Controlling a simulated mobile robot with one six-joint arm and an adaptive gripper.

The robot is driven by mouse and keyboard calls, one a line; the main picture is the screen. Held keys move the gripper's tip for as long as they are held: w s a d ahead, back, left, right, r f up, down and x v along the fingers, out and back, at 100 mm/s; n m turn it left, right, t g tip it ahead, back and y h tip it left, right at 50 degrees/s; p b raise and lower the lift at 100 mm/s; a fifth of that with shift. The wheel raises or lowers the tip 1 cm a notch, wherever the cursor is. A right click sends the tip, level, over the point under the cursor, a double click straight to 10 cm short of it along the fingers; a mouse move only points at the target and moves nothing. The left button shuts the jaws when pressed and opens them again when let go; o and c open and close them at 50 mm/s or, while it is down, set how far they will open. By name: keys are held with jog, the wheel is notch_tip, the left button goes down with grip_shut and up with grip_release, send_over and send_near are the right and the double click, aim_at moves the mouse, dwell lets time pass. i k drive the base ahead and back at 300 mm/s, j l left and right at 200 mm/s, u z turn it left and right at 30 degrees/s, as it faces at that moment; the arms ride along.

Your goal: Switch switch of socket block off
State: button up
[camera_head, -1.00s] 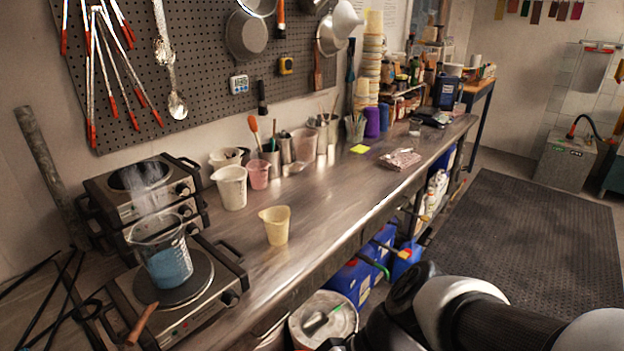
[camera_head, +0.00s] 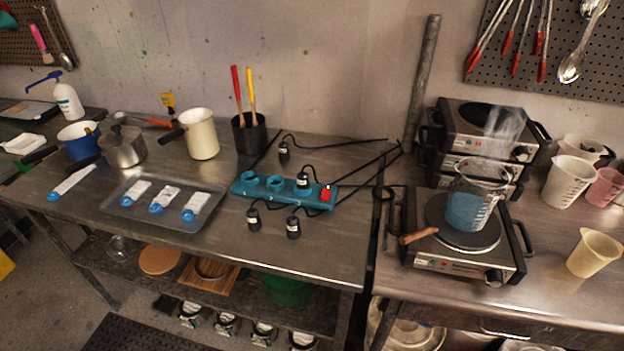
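The socket block (camera_head: 262,188) is a long teal strip lying on the metal table in the middle of the view. Its red switch (camera_head: 326,195) sits at the right end; I cannot tell its on or off position at this size. One black plug (camera_head: 302,181) stands in a socket near the switch. Other sockets to the left look empty. My gripper is not in view now.
Loose black plugs (camera_head: 293,227) lie in front of and behind the block, with cables running right. A tray (camera_head: 118,205) is to its left, a black cup (camera_head: 249,134) behind. A steaming beaker (camera_head: 475,200) stands on a hot plate (camera_head: 425,252) at right.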

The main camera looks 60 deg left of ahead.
aim_at(326, 192)
jog(key=u, duration=2.45)
